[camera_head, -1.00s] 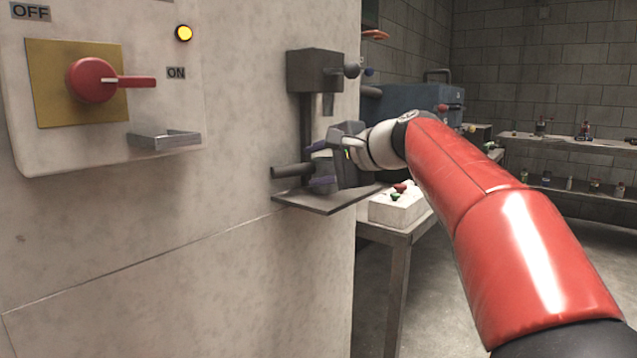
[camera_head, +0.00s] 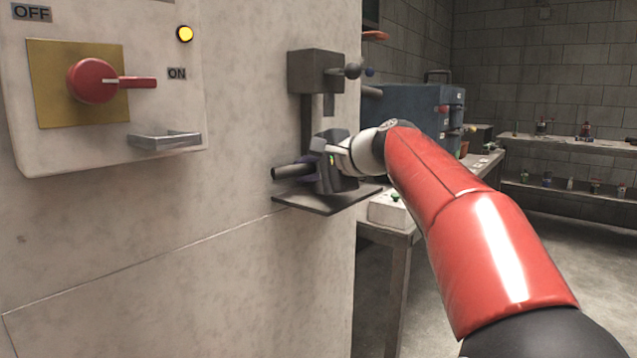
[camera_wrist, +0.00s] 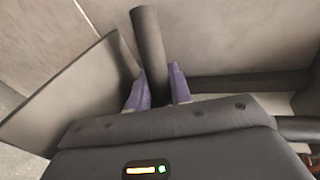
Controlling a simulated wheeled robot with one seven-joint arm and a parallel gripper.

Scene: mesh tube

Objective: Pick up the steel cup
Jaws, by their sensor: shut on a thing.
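No clear cup shape shows in either view. A dark grey cylindrical bar (camera_head: 287,172) sticks out to the left, a little above a flat dark plate (camera_head: 325,204) on the wall fixture. I cannot tell whether this bar is the steel cup or its handle. My gripper (camera_head: 313,165) is shut on the bar. In the wrist view, the purple fingertips (camera_wrist: 158,88) sit on both sides of the bar (camera_wrist: 148,40). My gripper's body hides the bar's near end and whatever lies behind it.
Above my gripper is the fixture's dark box (camera_head: 315,71) with a ball-ended lever (camera_head: 351,71). A panel with a red switch (camera_head: 95,81) is at the left. A table with a white box (camera_head: 388,212) and a blue machine (camera_head: 410,110) stand behind.

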